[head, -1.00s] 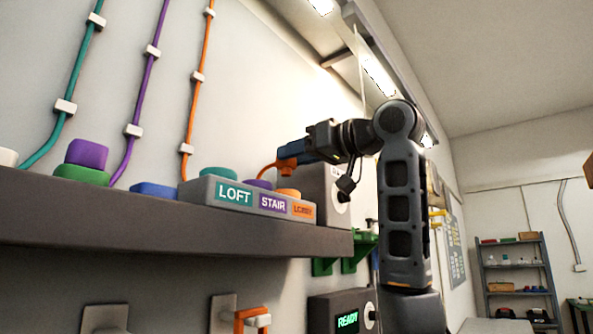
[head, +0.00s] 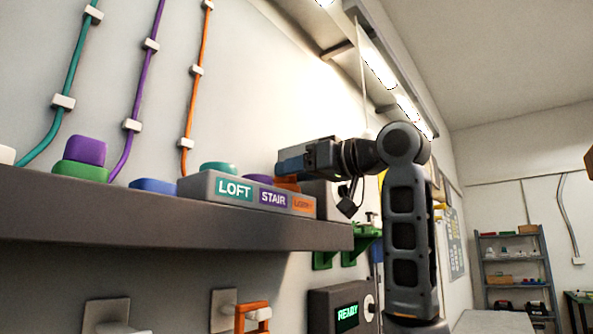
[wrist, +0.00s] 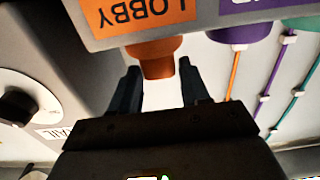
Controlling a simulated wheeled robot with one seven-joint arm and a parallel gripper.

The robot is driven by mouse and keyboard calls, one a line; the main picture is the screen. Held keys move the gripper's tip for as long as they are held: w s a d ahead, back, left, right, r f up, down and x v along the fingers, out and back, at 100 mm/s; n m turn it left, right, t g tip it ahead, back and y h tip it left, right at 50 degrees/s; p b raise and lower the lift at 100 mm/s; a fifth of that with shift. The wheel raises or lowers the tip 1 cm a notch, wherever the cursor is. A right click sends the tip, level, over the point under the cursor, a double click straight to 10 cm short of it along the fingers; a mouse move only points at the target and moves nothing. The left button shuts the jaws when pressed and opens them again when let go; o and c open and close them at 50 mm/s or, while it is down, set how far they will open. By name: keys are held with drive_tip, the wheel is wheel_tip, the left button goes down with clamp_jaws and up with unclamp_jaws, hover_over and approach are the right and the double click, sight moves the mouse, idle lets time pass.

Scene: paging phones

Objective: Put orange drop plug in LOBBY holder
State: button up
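The LOBBY holder (head: 303,204), with an orange label, is the right end of a grey block on the shelf; it also shows upside down in the wrist view (wrist: 195,12). An orange piece (wrist: 153,58), which looks like the orange drop plug, sits at this holder, with a wider part against it and a narrower part toward me. It shows partly in the head view (head: 287,182). My gripper (wrist: 158,66) is open, its two fingertips apart on either side of the narrower part. I see no clear grip on it. How deep the piece sits is hidden.
The STAIR holder (head: 273,197) and LOFT holder (head: 235,189) are beside it on the same block. Blue (head: 153,186), green and purple pieces lie farther left on the shelf (head: 150,220). A grey box with a dial (wrist: 20,103) stands close right of the block.

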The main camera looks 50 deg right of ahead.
drive_tip(key=shift+o, duration=1.4)
drive_tip(key=shift+r, duration=0.1)
drive_tip(key=shift+r, duration=0.35)
drive_tip(key=s+b, duration=0.3)
drive_tip(key=s, duration=0.9)
drive_tip(key=shift+d+f, duration=0.15)
drive_tip(key=shift+d, duration=0.1)
